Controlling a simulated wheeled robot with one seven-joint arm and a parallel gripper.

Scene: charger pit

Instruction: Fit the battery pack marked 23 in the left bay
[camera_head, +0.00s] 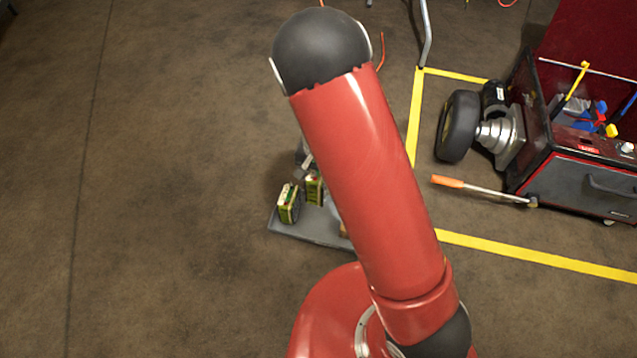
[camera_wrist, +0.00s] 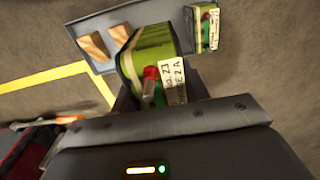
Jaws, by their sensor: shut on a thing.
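The battery pack marked 23 (camera_wrist: 148,54) is green, with a white label, a red knob and a green part on its near face. My gripper (camera_wrist: 158,92) is shut on it in the wrist view. In the head view, my arm hides most of the gripper, and a green pack (camera_head: 314,189) shows just below it. A second green pack (camera_head: 289,204) stands on the grey tray (camera_head: 318,237); it also shows at the top right of the wrist view (camera_wrist: 203,28). I cannot tell whether the held pack touches the tray. I cannot make out the left bay.
Two wooden blocks (camera_wrist: 94,46) lie on the tray. Yellow floor lines (camera_head: 540,259) run to the right. A black and red tool cart (camera_head: 585,175), a wheel (camera_head: 458,127) and an orange-handled tool (camera_head: 482,188) are there too. The floor at left is clear.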

